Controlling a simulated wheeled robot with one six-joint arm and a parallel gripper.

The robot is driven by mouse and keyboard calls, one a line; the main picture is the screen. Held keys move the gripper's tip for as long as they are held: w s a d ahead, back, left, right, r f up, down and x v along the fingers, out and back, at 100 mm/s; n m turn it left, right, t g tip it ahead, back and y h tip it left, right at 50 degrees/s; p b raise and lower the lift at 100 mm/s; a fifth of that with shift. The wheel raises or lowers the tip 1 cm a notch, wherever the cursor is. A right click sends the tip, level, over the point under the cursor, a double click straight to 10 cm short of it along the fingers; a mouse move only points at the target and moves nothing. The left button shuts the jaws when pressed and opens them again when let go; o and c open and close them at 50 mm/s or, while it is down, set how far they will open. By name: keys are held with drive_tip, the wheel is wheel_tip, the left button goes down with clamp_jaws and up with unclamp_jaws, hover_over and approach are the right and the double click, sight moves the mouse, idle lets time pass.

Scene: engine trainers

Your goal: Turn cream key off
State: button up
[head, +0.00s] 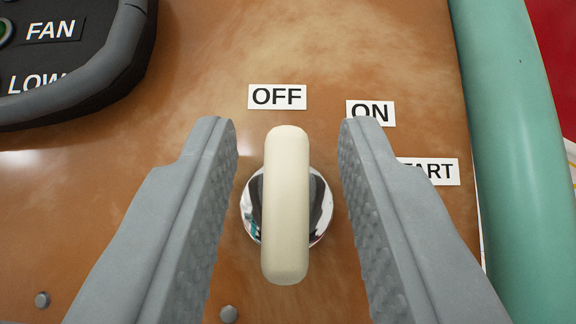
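The cream key (286,205) stands on a round chrome switch base (249,212) on the brown panel. Its bar is upright in the picture, its top end just below and slightly right of the OFF label (277,97). The ON label (371,112) is to the upper right, partly covered by a finger. The START label (432,171) is farther right, its first letter hidden. My gripper (290,140) is open, with one finger on each side of the key. A gap shows between the key and each finger.
A black control box (75,60) with FAN and LOW labels is at the upper left. A teal tube (520,150) runs along the panel's right side. Small bolts (228,314) sit low on the brown panel (200,60).

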drive_tip(key=s+d+f, duration=0.1)
drive_tip(key=s+f, duration=0.1)
drive_tip(key=s, duration=1.5)
drive_tip(key=shift+d+f, duration=0.2)
drive_tip(key=shift+d, duration=0.05)
